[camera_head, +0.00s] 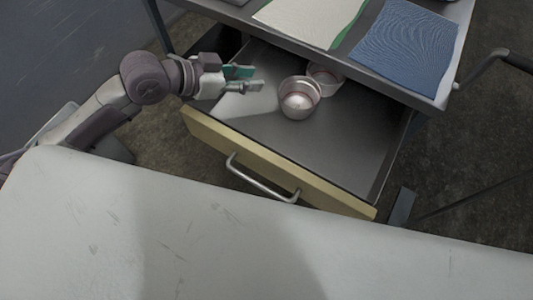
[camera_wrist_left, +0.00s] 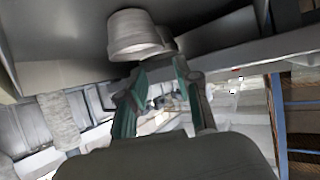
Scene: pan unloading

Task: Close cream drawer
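The cream drawer (camera_head: 272,162) is pulled open below a dark worktop in the head view. Its cream front carries a metal bar handle (camera_head: 262,178) on the side facing me. Inside lie two pale metal pans or cups (camera_head: 299,98), (camera_head: 325,77), near the back middle. My left gripper (camera_head: 252,79) is over the left part of the open drawer, left of the cups, with its green-padded fingers apart and nothing between them. In the left wrist view the fingers (camera_wrist_left: 154,98) are spread, and a cup (camera_wrist_left: 136,36) shows beyond them. My right gripper is out of view.
A white and green cloth (camera_head: 313,20) and a blue cloth (camera_head: 407,45) lie on the worktop (camera_head: 375,72) above the drawer. A dark curved handle (camera_head: 492,62) sticks out at the right.

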